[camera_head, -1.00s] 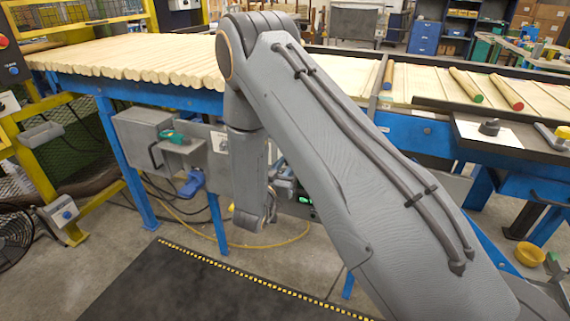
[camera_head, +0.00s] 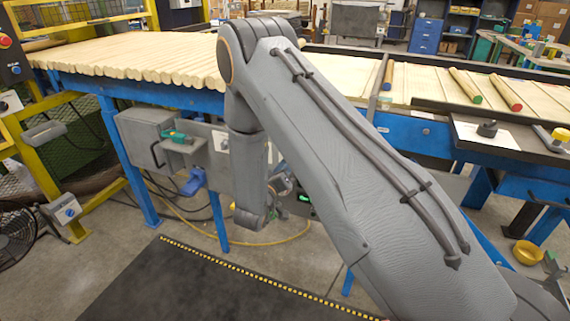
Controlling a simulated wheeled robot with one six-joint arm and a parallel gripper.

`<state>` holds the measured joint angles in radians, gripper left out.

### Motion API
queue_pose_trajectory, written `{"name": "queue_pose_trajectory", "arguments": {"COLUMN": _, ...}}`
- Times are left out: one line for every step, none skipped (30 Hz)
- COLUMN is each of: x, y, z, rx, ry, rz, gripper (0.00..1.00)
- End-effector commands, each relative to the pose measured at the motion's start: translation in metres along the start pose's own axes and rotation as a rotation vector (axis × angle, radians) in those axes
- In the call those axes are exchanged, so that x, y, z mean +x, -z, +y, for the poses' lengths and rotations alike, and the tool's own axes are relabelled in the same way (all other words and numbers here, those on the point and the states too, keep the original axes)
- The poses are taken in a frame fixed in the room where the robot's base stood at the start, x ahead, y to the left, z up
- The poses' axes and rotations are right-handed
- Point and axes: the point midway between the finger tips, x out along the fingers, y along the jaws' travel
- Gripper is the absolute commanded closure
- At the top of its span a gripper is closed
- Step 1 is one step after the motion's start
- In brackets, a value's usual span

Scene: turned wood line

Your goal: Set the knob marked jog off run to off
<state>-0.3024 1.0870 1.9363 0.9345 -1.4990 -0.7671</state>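No lettering is readable, so I cannot tell which knob is marked jog off run. A grey box with a blue knob (camera_head: 68,212) sits low on the yellow frame at the left. A dark knob (camera_head: 5,105) shows on a pale plate at the left edge. A black knob (camera_head: 487,129) stands on a white plate at the right. A panel with a small green-lit display (camera_head: 304,198) under the conveyor is mostly hidden by my arm. My gripper's fingers are not clear behind my arm links, and I cannot tell whether they are open or shut.
The blue-framed conveyor (camera_head: 75,84) carries pale wooden rods across the back. A grey cabinet (camera_head: 140,131) with a green-handled item hangs beneath it. Yellow hose and dark cables lie on the floor below. A dark mat (camera_head: 190,285) with a yellow-dotted edge lies clear in front.

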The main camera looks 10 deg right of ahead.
Motion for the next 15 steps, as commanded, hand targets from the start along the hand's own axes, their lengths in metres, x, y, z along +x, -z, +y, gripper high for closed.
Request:
{"name": "queue_pose_trajectory", "arguments": {"x": 0.0011, "y": 0.0047, "z": -0.0011, "rx": 0.003, "ry": 0.001, "rz": 0.008, "gripper": 0.95}}
{"name": "queue_pose_trajectory", "arguments": {"x": 0.0011, "y": 0.0047, "z": -0.0011, "rx": 0.002, "ry": 0.001, "rz": 0.008, "gripper": 0.95}}
{"name": "queue_pose_trajectory", "arguments": {"x": 0.0011, "y": 0.0048, "z": -0.0012, "rx": 0.001, "ry": 0.001, "rz": 0.008, "gripper": 0.95}}
{"name": "queue_pose_trajectory", "arguments": {"x": 0.0011, "y": 0.0048, "z": -0.0012, "rx": 0.001, "ry": 0.001, "rz": 0.009, "gripper": 0.95}}
{"name": "queue_pose_trajectory", "arguments": {"x": 0.0011, "y": 0.0049, "z": -0.0012, "rx": 0.001, "ry": 0.001, "rz": 0.009, "gripper": 0.95}}
{"name": "queue_pose_trajectory", "arguments": {"x": 0.0012, "y": 0.0050, "z": -0.0012, "rx": 0.002, "ry": 0.001, "rz": 0.009, "gripper": 0.95}}
{"name": "queue_pose_trajectory", "arguments": {"x": 0.0012, "y": 0.0050, "z": -0.0012, "rx": 0.002, "ry": 0.001, "rz": 0.009, "gripper": 0.95}}
{"name": "queue_pose_trajectory", "arguments": {"x": 0.0012, "y": 0.0050, "z": -0.0012, "rx": 0.002, "ry": 0.001, "rz": 0.009, "gripper": 0.95}}
{"name": "queue_pose_trajectory", "arguments": {"x": 0.0012, "y": 0.0051, "z": -0.0012, "rx": 0.002, "ry": 0.001, "rz": 0.009, "gripper": 0.95}}
{"name": "queue_pose_trajectory", "arguments": {"x": 0.0012, "y": 0.0051, "z": -0.0012, "rx": 0.002, "ry": 0.001, "rz": 0.009, "gripper": 0.95}}
{"name": "queue_pose_trajectory", "arguments": {"x": 0.0012, "y": 0.0052, "z": -0.0012, "rx": 0.002, "ry": 0.001, "rz": 0.009, "gripper": 0.95}}
{"name": "queue_pose_trajectory", "arguments": {"x": 0.0012, "y": 0.0051, "z": -0.0011, "rx": 0.002, "ry": 0.001, "rz": 0.009, "gripper": 0.68}}
{"name": "queue_pose_trajectory", "arguments": {"x": 0.0012, "y": 0.0051, "z": -0.0010, "rx": 0.003, "ry": 0.000, "rz": 0.009, "gripper": 0.62}}
{"name": "queue_pose_trajectory", "arguments": {"x": 0.0012, "y": 0.0047, "z": -0.0009, "rx": 0.002, "ry": 0.000, "rz": 0.008, "gripper": 0.57}}
{"name": "queue_pose_trajectory", "arguments": {"x": 0.0011, "y": 0.0041, "z": -0.0007, "rx": 0.002, "ry": 0.000, "rz": 0.007, "gripper": 0.54}}
